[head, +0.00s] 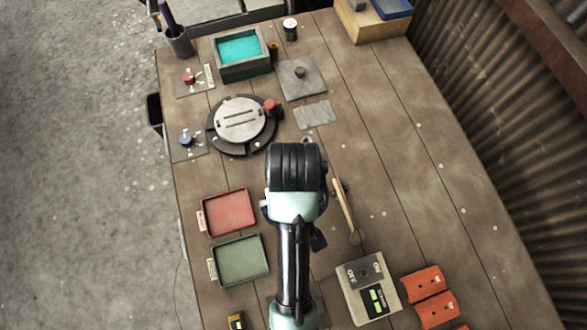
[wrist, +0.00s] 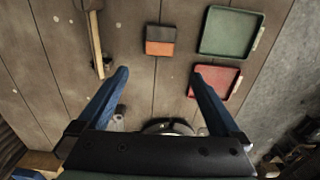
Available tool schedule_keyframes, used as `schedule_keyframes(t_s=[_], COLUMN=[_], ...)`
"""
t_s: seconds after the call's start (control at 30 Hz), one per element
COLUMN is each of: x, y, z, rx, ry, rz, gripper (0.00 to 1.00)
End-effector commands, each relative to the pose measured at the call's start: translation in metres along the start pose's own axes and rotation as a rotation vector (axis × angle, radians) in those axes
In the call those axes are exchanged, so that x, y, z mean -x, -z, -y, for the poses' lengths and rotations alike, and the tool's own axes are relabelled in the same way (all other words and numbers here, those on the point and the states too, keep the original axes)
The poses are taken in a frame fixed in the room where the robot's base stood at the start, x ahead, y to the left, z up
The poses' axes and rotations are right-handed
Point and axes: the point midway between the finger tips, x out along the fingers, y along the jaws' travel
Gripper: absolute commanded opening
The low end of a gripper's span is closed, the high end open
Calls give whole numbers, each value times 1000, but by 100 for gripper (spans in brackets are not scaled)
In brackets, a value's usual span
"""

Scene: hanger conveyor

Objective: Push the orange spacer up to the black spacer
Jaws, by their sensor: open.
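In the wrist view, the orange spacer (wrist: 160,48) lies on the wooden bench, with the black spacer (wrist: 160,33) directly beyond it. Their facing edges look in line and I see no clear gap, but I cannot tell whether they touch. My gripper (wrist: 160,74) is open and empty, its blue fingers spread wider than the spacers. The orange spacer lies just beyond the fingertips, centred between them in the picture. In the head view, my arm hides both spacers and the fingers.
A red tray (head: 228,212) and a green tray (head: 240,260) lie left of my arm. A wooden-handled tool (head: 345,205) and a switch box (head: 368,287) lie to its right, with orange blocks (head: 423,282) beyond. A round turntable (head: 240,122) stands farther back. The bench's right side is mostly clear.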

Motion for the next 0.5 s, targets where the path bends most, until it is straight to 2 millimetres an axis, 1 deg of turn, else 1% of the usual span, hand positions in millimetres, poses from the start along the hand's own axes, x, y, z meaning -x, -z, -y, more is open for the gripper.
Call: schedule_keyframes(t_s=[0.27, 0.37, 0.5], x=[-2, -10, -30], y=[1, 0, 0], z=[0, 0, 0], rx=[-1, -1, -1], ry=[-1, 0, 0], rz=[-3, 0, 1], gripper=[100, 100, 100])
